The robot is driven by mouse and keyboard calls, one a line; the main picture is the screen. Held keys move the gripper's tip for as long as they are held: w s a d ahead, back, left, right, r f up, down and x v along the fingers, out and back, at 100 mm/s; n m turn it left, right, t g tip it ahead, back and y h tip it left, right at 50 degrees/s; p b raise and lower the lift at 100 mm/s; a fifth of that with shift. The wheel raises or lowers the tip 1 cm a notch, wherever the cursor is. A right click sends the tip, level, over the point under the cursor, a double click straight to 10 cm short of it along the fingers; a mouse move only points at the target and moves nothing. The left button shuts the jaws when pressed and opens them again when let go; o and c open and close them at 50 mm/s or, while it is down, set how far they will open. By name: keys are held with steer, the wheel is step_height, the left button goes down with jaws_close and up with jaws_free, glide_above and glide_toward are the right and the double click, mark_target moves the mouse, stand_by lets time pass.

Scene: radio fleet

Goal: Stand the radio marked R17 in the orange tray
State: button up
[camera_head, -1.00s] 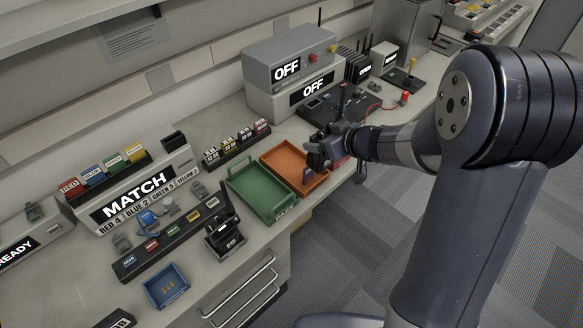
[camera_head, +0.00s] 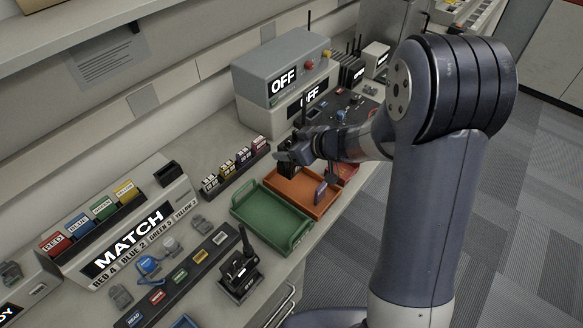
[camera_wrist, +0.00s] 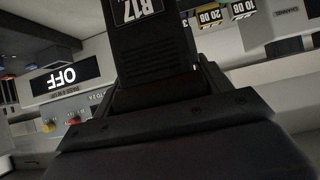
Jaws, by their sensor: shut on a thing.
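My gripper (camera_head: 290,160) is shut on a black radio (camera_wrist: 155,45), whose white R17 label shows upside down in the wrist view. In the head view the gripper and radio are above the back left part of the orange tray (camera_head: 290,193). Most of the radio is hidden by the jaws there, and I cannot tell how far it is above the tray. The orange tray stands on the bench beside the green tray, with a small purple piece (camera_head: 320,193) at its front right.
The green tray (camera_head: 265,220) is empty. Another black radio (camera_head: 240,268) stands in a holder in front of it. A rack of small labelled blocks (camera_head: 228,172) lies behind the trays. Grey OFF boxes (camera_head: 265,80) stand at the back, and a MATCH box (camera_head: 130,235) stands left.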

steer(key=shift+f+b, duration=0.65)
steer(key=shift+f, duration=2)
steer(key=shift+f, duration=0.15)
steer(key=o, duration=1.2)
steer(key=shift+o, duration=0.2)
steer(key=shift+s+d+r, duration=0.15)
steer(key=shift+d+r, duration=0.05)
steer(key=shift+r, duration=0.1)
steer(key=p+v, duration=0.1)
steer(key=v, duration=1)
steer(key=shift+s+d+r+p, duration=0.1)
steer(key=shift+s+r+p, duration=0.1)
steer(key=shift+p, duration=0.2)
